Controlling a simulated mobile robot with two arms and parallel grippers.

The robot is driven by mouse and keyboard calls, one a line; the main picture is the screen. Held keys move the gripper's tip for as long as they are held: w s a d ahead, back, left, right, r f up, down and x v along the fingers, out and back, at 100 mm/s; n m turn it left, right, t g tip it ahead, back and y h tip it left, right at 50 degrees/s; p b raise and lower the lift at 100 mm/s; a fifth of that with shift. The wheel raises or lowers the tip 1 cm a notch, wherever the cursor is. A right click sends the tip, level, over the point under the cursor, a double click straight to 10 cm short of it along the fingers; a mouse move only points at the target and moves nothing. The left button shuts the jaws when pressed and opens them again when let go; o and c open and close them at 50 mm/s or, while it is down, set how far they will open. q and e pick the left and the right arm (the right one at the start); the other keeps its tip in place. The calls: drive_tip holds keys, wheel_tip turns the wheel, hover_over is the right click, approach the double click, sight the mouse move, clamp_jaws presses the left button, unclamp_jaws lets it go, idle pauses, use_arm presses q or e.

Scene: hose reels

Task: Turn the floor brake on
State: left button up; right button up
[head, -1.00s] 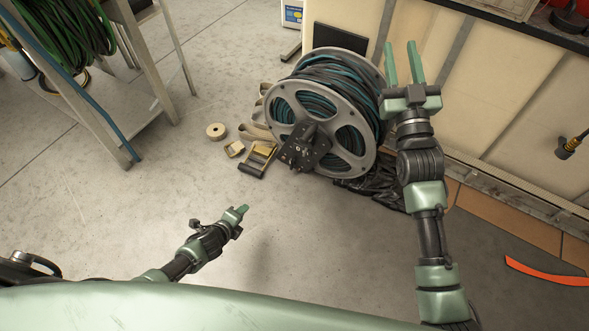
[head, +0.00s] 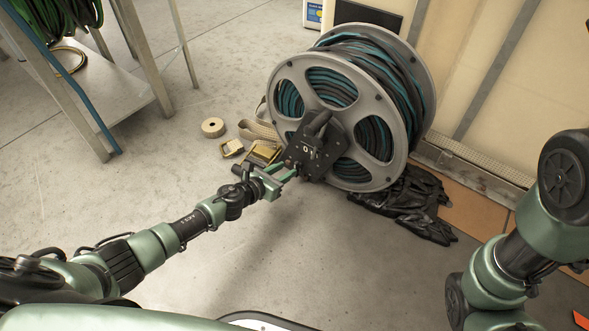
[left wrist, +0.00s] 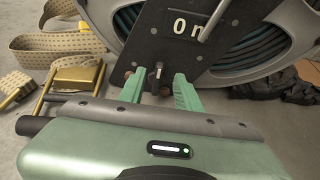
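A large grey hose reel (head: 290,82) wound with black and teal hose stands on the floor. A dark plate (head: 318,140) is on its hub and carries a black handle and white lettering. In the left wrist view the plate (left wrist: 166,42) shows a "0" and a further character beside a metal rod. A small black lever (left wrist: 156,76) stands at the plate's lower edge; I cannot tell for sure that it is the floor brake. My left gripper (head: 289,172) is open at the plate's lower edge, its fingertips (left wrist: 158,88) either side of the lever, not closed on it. My right gripper is out of view.
A tape roll (head: 213,128), a webbing strap (head: 258,131) and a yellow metal buckle (left wrist: 77,77) lie left of the reel. A metal-legged table (head: 110,95) stands at left. Floor in front is clear.

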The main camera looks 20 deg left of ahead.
sight(295, 165)
use_arm(q)
drive_tip(key=b+x, duration=0.2)
drive_tip(key=x, duration=0.2)
drive_tip(key=shift+w+f, duration=0.1)
drive_tip(key=shift+f, duration=0.1)
drive_tip(key=shift+w+d+f, duration=0.1)
drive_tip(key=shift+w+d, duration=0.1)
drive_tip(key=shift+w, duration=0.3)
clamp_jaws()
